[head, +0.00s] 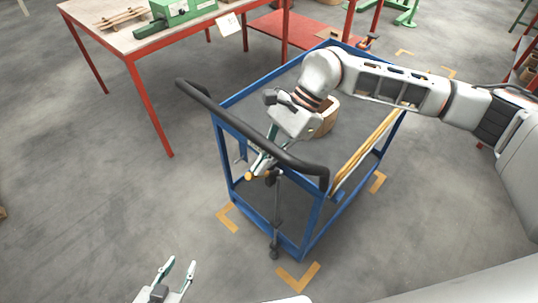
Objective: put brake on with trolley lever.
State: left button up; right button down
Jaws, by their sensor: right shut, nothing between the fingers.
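The blue trolley (228,160) stands in the middle of the head view, with a black push handle (262,147) across its near end. A dark upright lever rod (278,205) runs down that end to a black foot (274,251) near the floor. Orange-yellow ends (249,176) show at its top beside my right gripper (259,168). The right gripper reaches down over the handle, shut and empty; I cannot tell whether its fingers touch the lever. My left gripper (178,266) is open and empty at the bottom edge, away from the trolley.
A red-legged table (130,38) with a green device (181,12) stands at the upper left. Yellow corner marks (297,276) lie on the floor around the trolley. Floor to the left is clear.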

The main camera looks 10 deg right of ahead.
jog(key=shift+s+a+f, duration=0.35)
jog(key=shift+a+f, duration=0.1)
jog(key=shift+r, duration=0.1)
dwell(0.4)
jog(key=v, duration=1.2)
jog(key=shift+a, duration=0.1)
